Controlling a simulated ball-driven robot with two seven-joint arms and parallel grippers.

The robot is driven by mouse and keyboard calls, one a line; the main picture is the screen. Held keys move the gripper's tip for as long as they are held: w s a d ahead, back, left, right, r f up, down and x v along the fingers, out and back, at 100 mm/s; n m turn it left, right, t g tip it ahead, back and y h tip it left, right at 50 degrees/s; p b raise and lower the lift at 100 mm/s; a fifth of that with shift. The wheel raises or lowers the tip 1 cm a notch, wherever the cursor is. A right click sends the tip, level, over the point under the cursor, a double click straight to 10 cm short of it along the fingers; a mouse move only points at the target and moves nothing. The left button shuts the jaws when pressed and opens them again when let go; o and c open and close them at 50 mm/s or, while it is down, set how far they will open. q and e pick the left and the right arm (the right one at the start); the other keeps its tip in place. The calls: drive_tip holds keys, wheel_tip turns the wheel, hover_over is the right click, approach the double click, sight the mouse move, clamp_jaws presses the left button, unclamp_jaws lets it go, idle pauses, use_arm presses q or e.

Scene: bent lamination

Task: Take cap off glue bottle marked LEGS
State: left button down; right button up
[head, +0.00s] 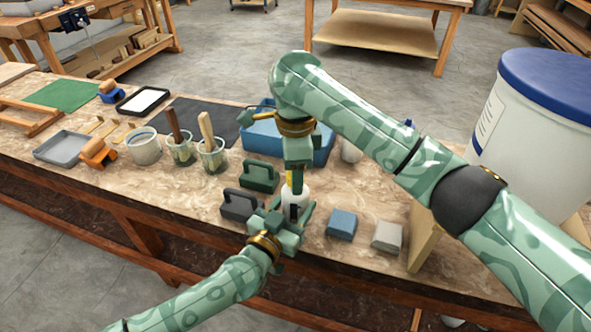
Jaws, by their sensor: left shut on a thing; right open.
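A small white bottle (297,196) stands near the front middle of the bench, mostly hidden by both grippers. No lettering on it can be read. My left gripper (289,214) reaches in from the front and is shut on the bottle's body. My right gripper (295,184) points straight down over the bottle's top and is open. A bit of yellow shows between its fingers, possibly the cap; whether the fingers touch it cannot be told.
Dark green (259,176) and black (240,205) handled blocks stand left of the bottle. Blue (341,223) and grey (387,236) blocks lie to its right. A blue tray (262,140) and another white container (351,151) are behind. Brush jars (212,160) stand further left. A large blue-lidded drum (520,140) is at right.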

wheel_tip(320, 180, up, 4)
drive_tip(key=shift+r, duration=0.1)
drive_tip(key=shift+c, duration=0.2)
drive_tip(key=shift+w+a+r+m+t, duration=0.1)
drive_tip(key=shift+w+a+m+t, duration=0.25)
drive_tip(key=shift+m, duration=0.45)
drive_tip(key=w+a+r+m+t+y, duration=0.4)
drive_tip(key=w+a+r+m+t, duration=0.4)
drive_tip(key=w+r+m+t, duration=0.5)
drive_tip(key=s+a+r+n+g+y, duration=0.2)
drive_tip(key=s+a+r+g+y, duration=0.15)
drive_tip(key=a+r+y, duration=0.6)
drive_tip(key=s+f+n+g+h, duration=0.2)
drive_tip(key=s+f+g, duration=0.8)
drive_tip(key=s+f, duration=0.15)
drive_tip(key=d+f+m+h, duration=0.2)
drive_tip(key=d+h, duration=0.1)
drive_tip(key=d, duration=0.3)
drive_tip(key=w+d+f+m+h, duration=0.1)
drive_tip(key=d+f+m+h, duration=0.2)
drive_tip(key=d, duration=0.3)
drive_tip(key=d+f+m+h, duration=0.2)
drive_tip(key=d+f+h, duration=0.1)
drive_tip(key=d+h, duration=0.2)
drive_tip(key=shift+w+d+f+m+h, duration=0.2)
drive_tip(key=shift+d+m+h, duration=0.1)
drive_tip(key=shift+d, duration=0.3)
wheel_tip(320, 180, down, 7)
drive_tip(key=shift+f, duration=0.2)
